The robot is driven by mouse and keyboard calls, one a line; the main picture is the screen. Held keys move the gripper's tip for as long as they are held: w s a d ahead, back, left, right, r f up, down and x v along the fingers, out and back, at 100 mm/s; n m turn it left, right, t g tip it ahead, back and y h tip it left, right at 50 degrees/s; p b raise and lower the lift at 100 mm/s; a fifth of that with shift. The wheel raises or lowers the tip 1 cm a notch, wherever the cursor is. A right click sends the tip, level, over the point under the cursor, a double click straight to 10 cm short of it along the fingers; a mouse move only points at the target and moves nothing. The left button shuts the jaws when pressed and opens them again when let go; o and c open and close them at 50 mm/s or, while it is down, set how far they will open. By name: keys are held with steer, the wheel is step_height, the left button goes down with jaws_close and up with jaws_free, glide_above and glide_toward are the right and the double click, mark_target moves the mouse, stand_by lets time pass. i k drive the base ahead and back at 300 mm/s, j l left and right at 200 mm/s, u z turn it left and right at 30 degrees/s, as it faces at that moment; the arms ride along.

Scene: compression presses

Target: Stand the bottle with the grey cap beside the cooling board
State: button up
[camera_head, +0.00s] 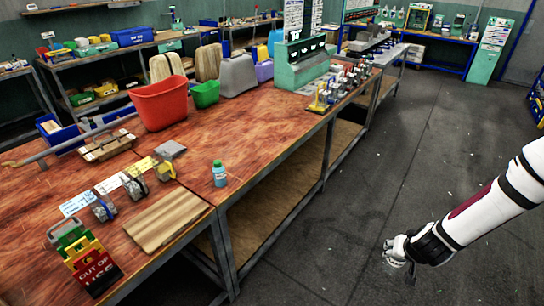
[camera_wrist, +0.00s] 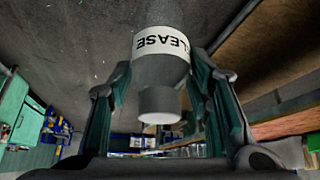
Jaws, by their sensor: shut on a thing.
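The bottle with the grey cap (camera_wrist: 160,103) is between my gripper's two fingers in the wrist view. Its white label (camera_wrist: 162,42) reads "LEASE" upside down in that picture, and the cap points to the picture's bottom. My gripper (camera_wrist: 158,92) is shut on the bottle's body. In the head view my gripper (camera_head: 394,250) hangs over the open floor, right of the bench and apart from it; the bottle is hardly visible there. A flat wooden board (camera_head: 166,220), which looks like the cooling board, lies at the bench's near front edge.
A pale blue bottle with a green cap (camera_head: 219,174) stands behind the board, near the bench edge. A red bin (camera_head: 160,103) stands farther back. Bare bench top lies right of the green-capped bottle.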

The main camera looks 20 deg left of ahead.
mark_target(190, 163)
steer(key=i+l+u, duration=0.1)
steer(key=i+u, duration=0.2)
steer(key=u, duration=0.15)
steer(key=i+l+u, duration=0.2)
steer(key=u, duration=0.2)
steer(key=i+l+u, duration=0.55)
steer(key=l+u, duration=0.15)
steer(key=u, duration=0.15)
